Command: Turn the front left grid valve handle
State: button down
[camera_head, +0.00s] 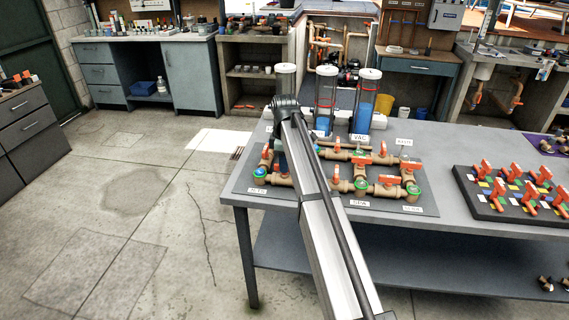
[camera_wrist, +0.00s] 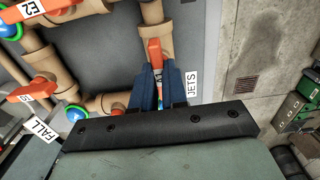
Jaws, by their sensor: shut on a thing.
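The valve grid (camera_head: 352,172) of tan pipes with orange handles lies on a grey board on the table. My arm crosses it in the head view and hides its middle-left part and most of my gripper. In the wrist view, the two blue fingers of my gripper (camera_wrist: 156,76) are closed together on an orange valve handle (camera_wrist: 154,50). The fingers cover the handle's near end. A JETS label (camera_wrist: 191,84) lies just right of them. A tan pipe (camera_wrist: 153,12) runs up behind the handle.
Clear cylinders (camera_head: 326,92) stand behind the grid, some with blue liquid. A dark board with several orange-handled valves (camera_head: 511,192) lies to the right. In the wrist view another orange handle (camera_wrist: 32,89) and a FALL label (camera_wrist: 43,130) are at left. Floor left of the table is clear.

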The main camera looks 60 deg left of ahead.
jog(key=c, duration=1.2)
grip_release()
jog(key=shift+o, duration=0.2)
jog(key=shift+r, duration=0.1)
notch_tip(320, 180, up, 14)
jog(key=shift+f, duration=0.2)
